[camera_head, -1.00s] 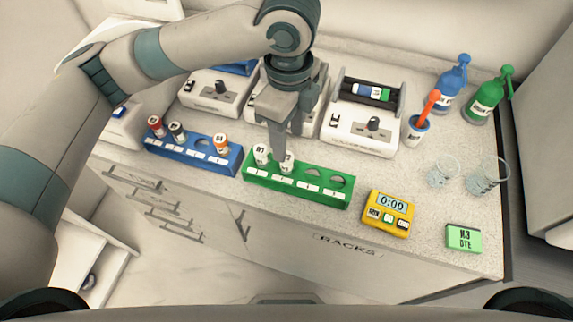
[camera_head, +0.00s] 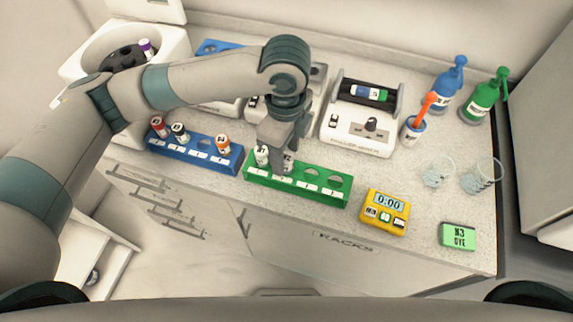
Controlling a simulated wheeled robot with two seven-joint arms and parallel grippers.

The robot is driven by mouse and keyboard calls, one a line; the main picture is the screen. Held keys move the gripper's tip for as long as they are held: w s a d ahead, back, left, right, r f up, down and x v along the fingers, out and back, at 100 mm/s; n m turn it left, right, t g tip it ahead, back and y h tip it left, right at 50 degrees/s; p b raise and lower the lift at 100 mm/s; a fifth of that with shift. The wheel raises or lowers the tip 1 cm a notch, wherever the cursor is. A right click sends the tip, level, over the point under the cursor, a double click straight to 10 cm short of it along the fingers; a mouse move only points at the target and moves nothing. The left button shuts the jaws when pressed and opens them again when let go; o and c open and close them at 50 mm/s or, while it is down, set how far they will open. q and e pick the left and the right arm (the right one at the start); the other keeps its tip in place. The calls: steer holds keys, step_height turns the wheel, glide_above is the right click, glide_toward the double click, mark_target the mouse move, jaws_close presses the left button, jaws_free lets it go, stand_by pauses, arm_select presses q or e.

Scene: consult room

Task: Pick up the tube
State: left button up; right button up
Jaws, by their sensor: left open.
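My left gripper (camera_head: 277,158) points down over the left half of the green rack (camera_head: 318,193). It is open, with its fingers at the tubes there. A white-labelled tube (camera_head: 262,155) stands upright in the rack's leftmost hole, just left of the fingers. A second tube (camera_head: 289,163) stands beside it and is partly hidden by the fingers. I cannot tell whether the fingers touch it. The two right-hand holes of the green rack are empty. My right gripper is not in view.
A blue rack (camera_head: 190,153) at left holds red-, dark- and orange-capped tubes. A centrifuge (camera_head: 170,50) with a purple-capped tube stands behind my arm. A roller mixer (camera_head: 350,128), yellow timer (camera_head: 385,212), green dye box (camera_head: 458,237), glass beakers (camera_head: 482,176) and bottles (camera_head: 484,100) occupy the right.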

arm_select(q)
steer(key=shift+f, duration=1.2)
steer(key=c, duration=1.1)
